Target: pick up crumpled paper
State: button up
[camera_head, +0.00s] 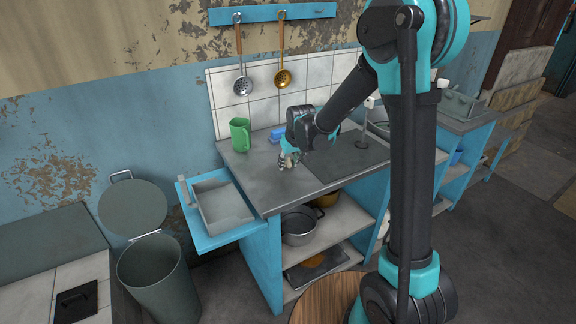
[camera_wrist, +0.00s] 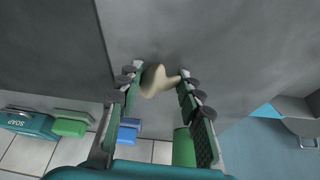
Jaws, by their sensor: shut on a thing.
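The crumpled paper (camera_wrist: 157,80) is a small beige lump between the fingertips in the wrist view. My gripper (camera_wrist: 160,82) is shut on it, with a finger against each side. The paper (camera_head: 293,158) shows there only as a small pale patch, mostly hidden by the fingers. I cannot tell whether it touches the counter.
A dustpan (camera_head: 222,206) lies on a blue side shelf to the left. An open bin (camera_head: 158,275) stands on the floor, lower left.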

aim_at(289, 161)
notch_tip(289, 161, up, 20)
dwell(0.6)
